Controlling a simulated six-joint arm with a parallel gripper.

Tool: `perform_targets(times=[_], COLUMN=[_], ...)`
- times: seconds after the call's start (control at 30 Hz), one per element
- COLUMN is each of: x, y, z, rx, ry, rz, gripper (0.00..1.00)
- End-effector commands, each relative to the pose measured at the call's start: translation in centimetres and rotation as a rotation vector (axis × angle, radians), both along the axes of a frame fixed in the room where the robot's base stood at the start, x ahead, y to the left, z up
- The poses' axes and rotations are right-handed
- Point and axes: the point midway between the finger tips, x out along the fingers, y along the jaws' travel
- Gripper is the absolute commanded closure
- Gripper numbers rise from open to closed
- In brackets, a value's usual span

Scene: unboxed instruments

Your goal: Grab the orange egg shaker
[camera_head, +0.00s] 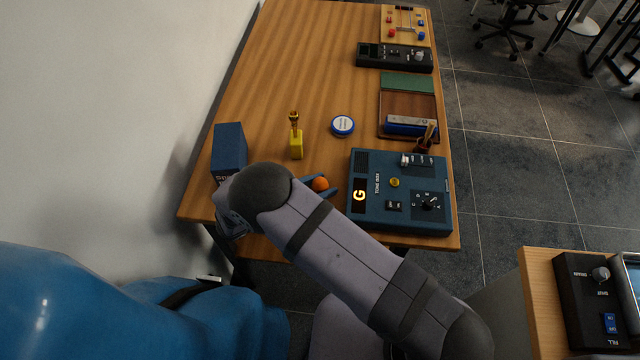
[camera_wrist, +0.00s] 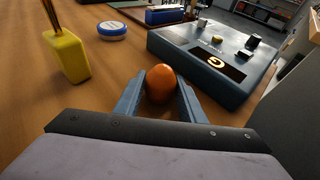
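The orange egg shaker (camera_wrist: 161,84) is on the wooden table, between the two fingers of my gripper (camera_wrist: 160,97) in the wrist view. The fingers are spread on either side of it, and the left one shows a little clear room. Whether the right finger touches it I cannot tell. In the head view the orange egg shaker (camera_head: 320,184) shows beside my arm, with a blue finger of my gripper (camera_head: 326,191) next to it. The rest of the gripper is hidden behind my arm there.
A blue tone box (camera_head: 372,222) stands close to the right. A yellow holder (camera_head: 296,146), a round blue-and-white tin (camera_head: 342,126) and a dark blue box (camera_head: 229,146) stand behind and left. The table's middle is clear.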

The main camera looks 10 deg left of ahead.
Motion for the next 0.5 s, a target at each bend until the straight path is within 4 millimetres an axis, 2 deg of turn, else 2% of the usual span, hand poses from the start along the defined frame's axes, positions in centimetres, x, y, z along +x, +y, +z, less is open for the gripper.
perform_targets(times=[0.03,0.1,0.5], x=[-0.01,-0.01,-0.01], y=[0.01,0.01,0.02], z=[0.02,0.03,0.17], rx=[0.000,0.000,0.000], ry=[0.000,0.000,0.000], rz=[0.000,0.000,0.000], gripper=[0.77,0.89,0.89])
